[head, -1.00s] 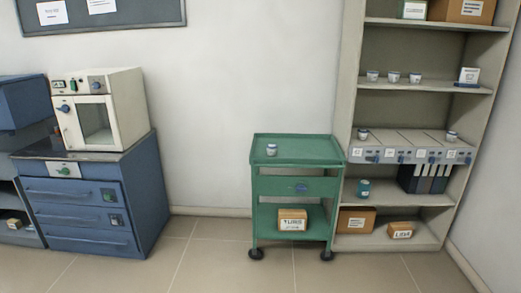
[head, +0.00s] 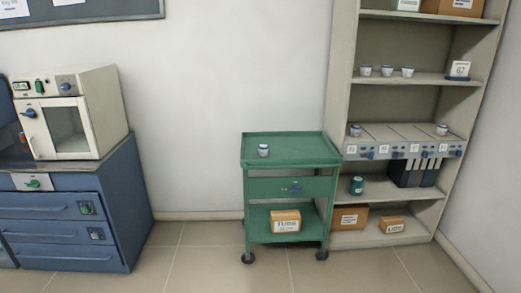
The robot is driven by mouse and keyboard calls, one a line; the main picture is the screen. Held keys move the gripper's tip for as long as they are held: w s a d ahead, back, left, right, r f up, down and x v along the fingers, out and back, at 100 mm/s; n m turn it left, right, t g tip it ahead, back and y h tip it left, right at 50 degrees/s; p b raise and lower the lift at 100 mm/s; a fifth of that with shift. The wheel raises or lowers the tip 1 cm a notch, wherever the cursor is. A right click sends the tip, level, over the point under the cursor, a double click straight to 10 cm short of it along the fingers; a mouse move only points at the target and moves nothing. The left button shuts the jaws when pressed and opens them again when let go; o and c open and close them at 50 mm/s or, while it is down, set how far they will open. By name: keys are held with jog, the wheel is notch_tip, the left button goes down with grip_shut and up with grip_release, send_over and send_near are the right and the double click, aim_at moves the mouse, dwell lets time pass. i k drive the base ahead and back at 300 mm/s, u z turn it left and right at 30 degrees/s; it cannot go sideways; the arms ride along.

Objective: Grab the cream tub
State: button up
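A small pale tub with a dark blue band (head: 263,150) stands upright on the top tray of the green trolley (head: 290,166). Similar small pale tubs stand on the tall shelf: a row of three, one of them here (head: 387,71), and two on top of the grey drawer units, at the left (head: 355,130) and the right (head: 441,129). A dark green tub (head: 357,185) stands on a lower shelf. I cannot tell by colour alone which pale tub is the cream one. My gripper is not in view.
A blue cabinet (head: 75,220) with a cream furnace (head: 65,113) on it stands at the left. A cardboard box (head: 285,221) sits on the trolley's lower shelf. The tiled floor (head: 195,255) between cabinet and trolley is clear.

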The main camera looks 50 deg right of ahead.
aim_at(263, 148)
jog(key=z, duration=0.05)
jog(key=i, duration=1)
jog(key=z, duration=0.35)
